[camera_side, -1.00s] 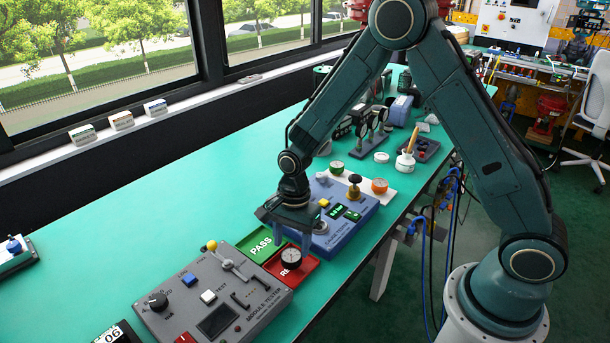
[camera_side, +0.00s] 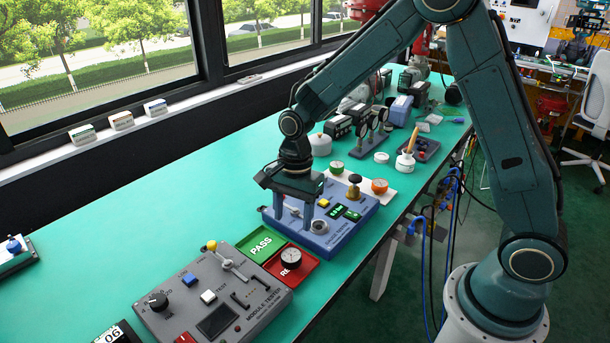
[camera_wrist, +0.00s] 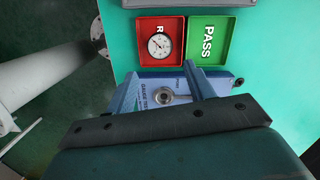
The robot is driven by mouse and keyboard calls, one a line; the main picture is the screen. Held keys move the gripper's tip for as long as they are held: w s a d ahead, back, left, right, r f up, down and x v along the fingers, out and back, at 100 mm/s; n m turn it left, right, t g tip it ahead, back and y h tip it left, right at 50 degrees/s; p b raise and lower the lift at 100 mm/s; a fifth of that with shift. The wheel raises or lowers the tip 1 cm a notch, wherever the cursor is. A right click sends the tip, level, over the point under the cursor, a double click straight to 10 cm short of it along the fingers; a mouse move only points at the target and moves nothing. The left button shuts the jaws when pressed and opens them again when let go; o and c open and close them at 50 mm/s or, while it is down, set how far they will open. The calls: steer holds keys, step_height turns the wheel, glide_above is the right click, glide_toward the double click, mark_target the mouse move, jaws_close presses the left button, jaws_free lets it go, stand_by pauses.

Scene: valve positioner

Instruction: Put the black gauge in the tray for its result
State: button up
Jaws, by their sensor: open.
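The black gauge (camera_side: 291,258), with a white dial, lies in the red tray (camera_side: 308,273); the gauge also shows in the wrist view (camera_wrist: 159,45), face up inside the red tray (camera_wrist: 146,27). The green PASS tray (camera_side: 260,243) beside it is empty, and it shows in the wrist view (camera_wrist: 208,62) too. My gripper (camera_side: 293,220) is open and empty, above the blue gauge tester (camera_side: 345,226), apart from the trays. In the wrist view a round fitting on the tester (camera_wrist: 167,97) shows between the fingers.
A grey module tester (camera_side: 213,295) with a yellow-knobbed lever stands in front of the trays. Green and orange gauges (camera_side: 379,186) sit on a white strip behind the blue tester. The left of the green table is mostly clear.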

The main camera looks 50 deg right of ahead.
steer(key=s+d+r+n+t, duration=0.15)
steer(key=s+r+n, duration=0.25)
steer(key=r, duration=0.5)
steer(key=s+d+r+n+t, duration=0.2)
steer(key=s+r+n, duration=0.3)
steer(key=s, duration=0.4)
steer(key=s+d+r+n+t+h, duration=0.1)
steer(key=s+d+r+n+t, duration=0.1)
steer(key=s+r+n, duration=0.4)
steer(key=shift+s+d+n, duration=0.4)
steer(key=shift+s+d, duration=0.15)
steer(key=shift+s, duration=1.4)
steer(key=shift+r, duration=0.1)
